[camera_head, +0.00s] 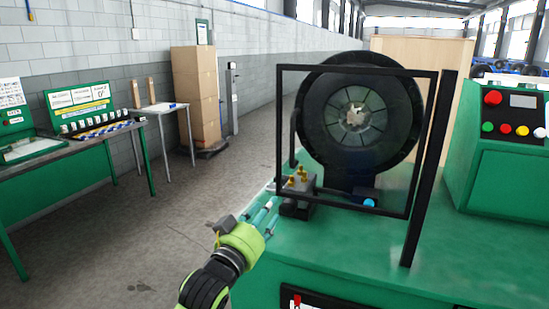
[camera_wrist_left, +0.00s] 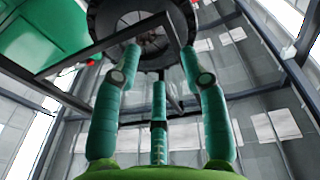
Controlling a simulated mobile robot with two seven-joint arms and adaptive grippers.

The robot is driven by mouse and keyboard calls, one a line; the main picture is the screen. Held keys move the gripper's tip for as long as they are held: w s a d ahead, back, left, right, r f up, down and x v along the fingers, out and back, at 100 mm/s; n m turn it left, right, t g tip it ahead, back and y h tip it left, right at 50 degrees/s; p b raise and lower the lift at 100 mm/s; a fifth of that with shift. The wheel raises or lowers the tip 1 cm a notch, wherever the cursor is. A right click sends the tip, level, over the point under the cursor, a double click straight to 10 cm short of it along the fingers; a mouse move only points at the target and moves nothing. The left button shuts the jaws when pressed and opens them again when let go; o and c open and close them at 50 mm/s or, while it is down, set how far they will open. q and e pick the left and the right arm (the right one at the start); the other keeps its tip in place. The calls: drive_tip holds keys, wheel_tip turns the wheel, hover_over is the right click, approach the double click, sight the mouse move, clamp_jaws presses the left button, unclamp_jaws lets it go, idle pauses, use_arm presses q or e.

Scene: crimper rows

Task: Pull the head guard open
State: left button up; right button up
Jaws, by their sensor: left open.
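The head guard (camera_head: 279,130) is a black rectangular frame with a clear pane, upright in front of the round black crimper head (camera_head: 318,120). A black post (camera_head: 428,170) stands along its right side. A dark curved bar (camera_head: 293,135) shows near its left edge. My left gripper (camera_head: 266,213), with teal fingers and a green palm, is open just below and left of the guard's lower left corner. In the left wrist view its fingers (camera_wrist_left: 160,60) are spread and hold nothing; a dark frame bar (camera_wrist_left: 105,45) crosses beyond the fingertips. Contact cannot be told. My right gripper is not in view.
Brass fittings on a dark block (camera_head: 300,181) sit by the guard's lower left corner, on the green machine top (camera_head: 350,240). A green control box (camera_head: 500,150) with buttons stands at the right. A green table (camera_head: 80,145) and stacked cartons (camera_head: 195,95) are at the left; floor between is clear.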

sight(293, 140)
use_arm(q)
drive_tip(key=d+r+m+t+h, duration=0.2)
drive_tip(key=d+r+h, duration=0.15)
drive_tip(key=r, duration=0.95)
drive_tip(key=p+x, duration=0.3)
drive_tip(key=x, duration=0.1)
drive_tip(key=shift+w+d+r, duration=0.1)
drive_tip(key=shift+w+r, duration=0.15)
drive_tip(key=shift+r, duration=0.05)
drive_tip(key=shift+w+d+r+p, duration=0.1)
drive_tip(key=shift+w+d+p, duration=0.15)
drive_tip(key=shift+w+p, duration=0.15)
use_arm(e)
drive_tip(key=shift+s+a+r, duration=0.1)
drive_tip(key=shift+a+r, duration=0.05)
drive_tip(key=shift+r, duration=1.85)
use_arm(q)
clamp_jaws()
